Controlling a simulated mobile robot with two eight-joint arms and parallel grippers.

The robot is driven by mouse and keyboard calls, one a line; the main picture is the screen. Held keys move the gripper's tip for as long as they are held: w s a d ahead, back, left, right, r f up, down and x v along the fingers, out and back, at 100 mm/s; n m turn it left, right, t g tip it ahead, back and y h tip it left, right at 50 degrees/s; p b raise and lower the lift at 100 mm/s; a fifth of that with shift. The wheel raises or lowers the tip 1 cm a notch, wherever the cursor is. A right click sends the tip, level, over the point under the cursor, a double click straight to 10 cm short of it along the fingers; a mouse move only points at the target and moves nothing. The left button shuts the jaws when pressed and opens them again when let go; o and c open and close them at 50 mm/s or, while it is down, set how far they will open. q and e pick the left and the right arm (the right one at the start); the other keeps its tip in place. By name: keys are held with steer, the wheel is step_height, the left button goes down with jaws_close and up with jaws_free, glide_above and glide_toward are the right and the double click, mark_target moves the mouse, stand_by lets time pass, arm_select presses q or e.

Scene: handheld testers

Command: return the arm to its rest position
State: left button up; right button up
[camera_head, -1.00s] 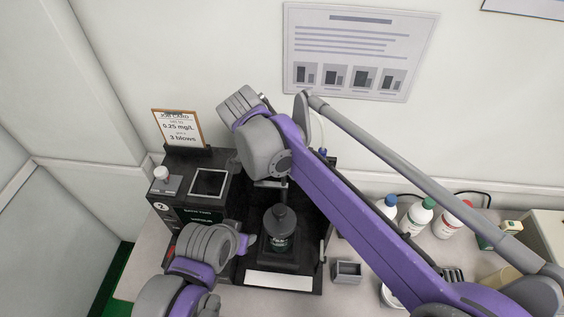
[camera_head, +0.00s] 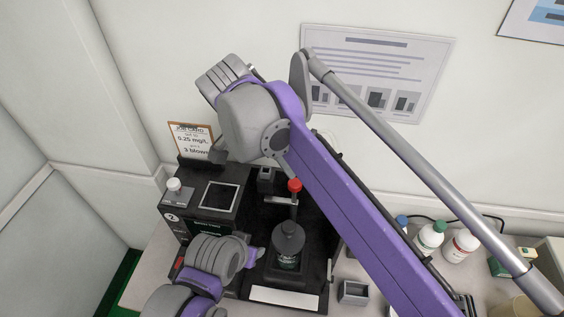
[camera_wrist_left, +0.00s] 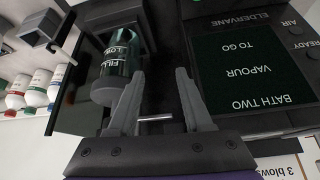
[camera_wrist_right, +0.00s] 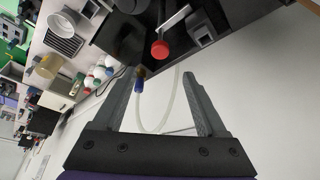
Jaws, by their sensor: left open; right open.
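My right arm (camera_head: 350,210) reaches in from the right across the bench, its wrist high over the back of the black device. In the right wrist view my right gripper (camera_wrist_right: 162,90) is open and empty, pointing toward a red knob (camera_wrist_right: 160,50) and a clear tube (camera_wrist_right: 150,125). The red knob also shows in the head view (camera_head: 295,185), clear of the wrist. My left arm's wrist (camera_head: 218,257) is low at the device's front left. In the left wrist view my left gripper (camera_wrist_left: 155,95) is open, near a dark bottle (camera_wrist_left: 115,65) without visibly gripping it.
Capped bottles (camera_head: 460,246) and a small grey box (camera_head: 353,292) are to the right. The wall with a poster (camera_head: 400,45) is close behind.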

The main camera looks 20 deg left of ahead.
stand_by(0.4)
steer(key=d+f+n+y, duration=0.1)
steer(key=d+f+n, duration=0.15)
steer(key=d, duration=0.75)
steer(key=s+d+f+n+t, duration=0.1)
steer(key=s+d+f, duration=0.3)
steer(key=d, duration=0.3)
steer(key=s+d+f+n+y, duration=0.1)
steer(key=s+d+f+n, duration=0.1)
steer(key=s+d+f, duration=0.2)
steer(key=s+d+f+n+t, duration=0.1)
steer(key=s+d+f, duration=0.3)
steer(key=d+f, duration=0.5)
steer(key=shift+s+d+n+t+y, duration=0.15)
steer(key=shift+d+n+t+y, duration=0.3)
steer(key=shift+d, duration=0.5)
